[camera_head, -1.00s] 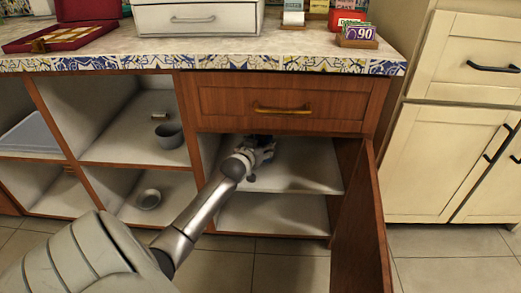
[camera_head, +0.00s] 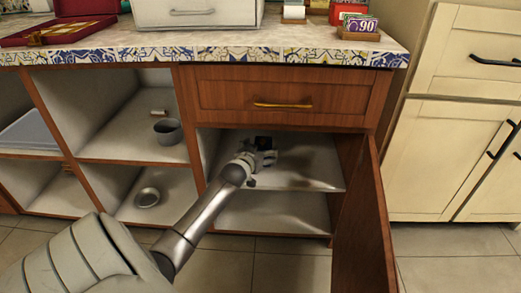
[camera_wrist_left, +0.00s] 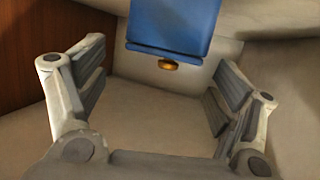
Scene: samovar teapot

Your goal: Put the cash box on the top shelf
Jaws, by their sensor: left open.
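The cash box looks like a blue box with a small gold knob in the left wrist view (camera_wrist_left: 172,28), at the top centre beyond the fingers. In the head view it is a small dark shape (camera_head: 263,142) towards the back of the upper shelf (camera_head: 310,172) inside the open cabinet. My left gripper (camera_head: 264,161) reaches into this compartment, in front of the box. In the left wrist view its two fingers (camera_wrist_left: 160,85) are spread wide with nothing between them, apart from the box. My right gripper is not in view.
The cabinet door (camera_head: 362,225) stands open on the right. A drawer (camera_head: 285,97) is closed above the compartment. Open cubbies on the left hold a grey cup (camera_head: 168,132) and a small bowl (camera_head: 147,197). The lower shelf (camera_head: 275,212) is empty.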

